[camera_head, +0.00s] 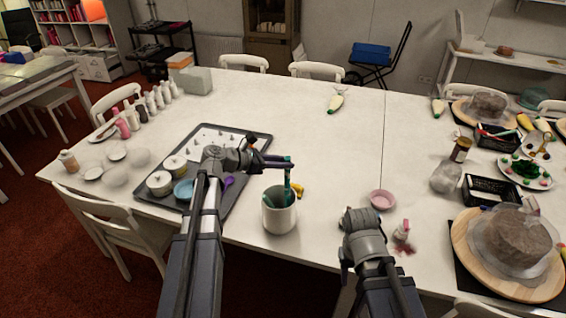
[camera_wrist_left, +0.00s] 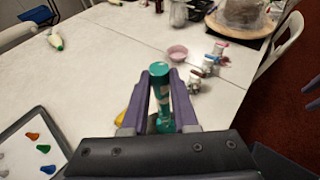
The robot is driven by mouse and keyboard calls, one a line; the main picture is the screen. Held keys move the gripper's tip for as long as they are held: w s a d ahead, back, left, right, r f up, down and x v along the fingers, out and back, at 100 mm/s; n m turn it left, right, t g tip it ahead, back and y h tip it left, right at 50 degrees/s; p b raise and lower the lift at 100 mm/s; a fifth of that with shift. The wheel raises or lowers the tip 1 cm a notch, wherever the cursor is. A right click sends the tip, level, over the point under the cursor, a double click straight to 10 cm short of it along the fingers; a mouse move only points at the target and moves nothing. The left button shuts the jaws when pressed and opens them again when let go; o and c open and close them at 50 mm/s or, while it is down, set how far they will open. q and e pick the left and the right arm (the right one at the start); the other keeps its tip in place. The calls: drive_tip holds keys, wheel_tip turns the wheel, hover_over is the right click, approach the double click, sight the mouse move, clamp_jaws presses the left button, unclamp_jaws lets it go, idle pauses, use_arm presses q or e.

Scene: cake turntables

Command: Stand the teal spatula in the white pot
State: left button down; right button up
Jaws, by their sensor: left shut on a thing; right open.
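The white pot (camera_head: 279,216) stands upright near the table's front edge in the head view. My left gripper (camera_head: 288,163) is above the pot, shut on the teal spatula (camera_head: 288,178). The spatula is roughly upright, and its lower part reaches down to the pot's mouth; I cannot tell how deep it sits. Other teal pieces show inside the pot. In the left wrist view the spatula's round end (camera_wrist_left: 159,70) sticks up between the two fingers. My right gripper (camera_head: 362,218) is open, to the right of the pot, with its fingers mostly hidden in the head view.
A dark tray (camera_head: 262,146) with white tubs, a blue bowl and a purple spoon lies left of the pot. A yellow object (camera_head: 298,191) lies just behind the pot. A pink bowl (camera_head: 382,200) and a small bottle (camera_head: 403,230) stand to the right. The table's middle is clear.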

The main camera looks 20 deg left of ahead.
use_arm(q)
drive_tip(key=c, duration=0.6)
unclamp_jaws()
drive_tip(key=p+v, duration=0.3)
drive_tip(key=v, duration=0.5)
idle(0.6)
drive_tip(key=s+d+f+m+g+y, duration=0.2)
drive_tip(key=s+d+f+m+g, duration=0.25)
drive_tip(key=d+m, duration=0.3)
drive_tip(key=s+d+f+m+g+y, duration=0.25)
drive_tip(key=s+d+f+m, duration=0.3)
drive_tip(key=d, duration=0.35)
drive_tip(key=s+d+f+m+g+y, duration=0.1)
drive_tip(key=s+d+f+m+y, duration=0.2)
drive_tip(key=s+m+y, duration=0.4)
drive_tip(key=s+f+m, duration=0.1)
drive_tip(key=s+m, duration=0.2)
drive_tip(key=m, duration=0.6)
drive_tip(key=shift+d+m+g+y, duration=0.15)
drive_tip(key=shift+m+g+y, duration=0.15)
drive_tip(key=shift+g+y, duration=0.1)
